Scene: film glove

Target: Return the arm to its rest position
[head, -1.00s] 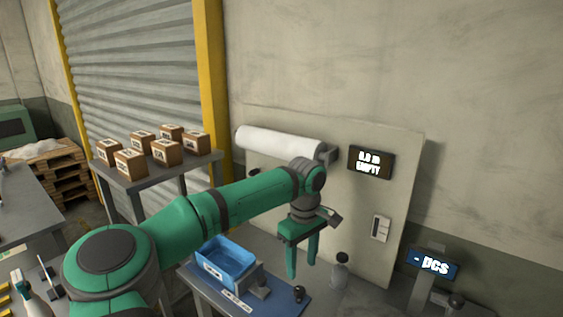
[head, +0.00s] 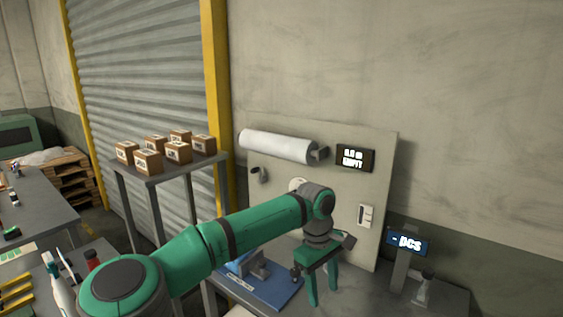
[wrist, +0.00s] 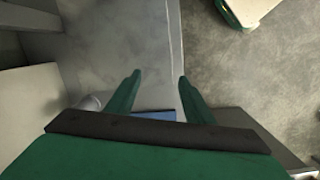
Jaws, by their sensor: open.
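My green arm (head: 250,230) reaches out to the right in the head view, bent down at the wrist. My gripper (head: 323,287) hangs from its end with two green fingers pointing down, apart and with nothing between them. In the wrist view my gripper (wrist: 155,85) also shows its fingers spread and empty, above the edge of a grey surface. In the head view the gripper is beside the blue mat (head: 282,297) on the bench. A blue tray (head: 236,267) on the mat is mostly hidden behind my arm.
A pale board (head: 340,200) with a white roll (head: 275,145) and an "EMPTY" display (head: 355,158) stands behind the gripper. A "pcs" display (head: 408,241) is at the right. Several cartons (head: 148,161) sit on a side table at the left. The wall space above is clear.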

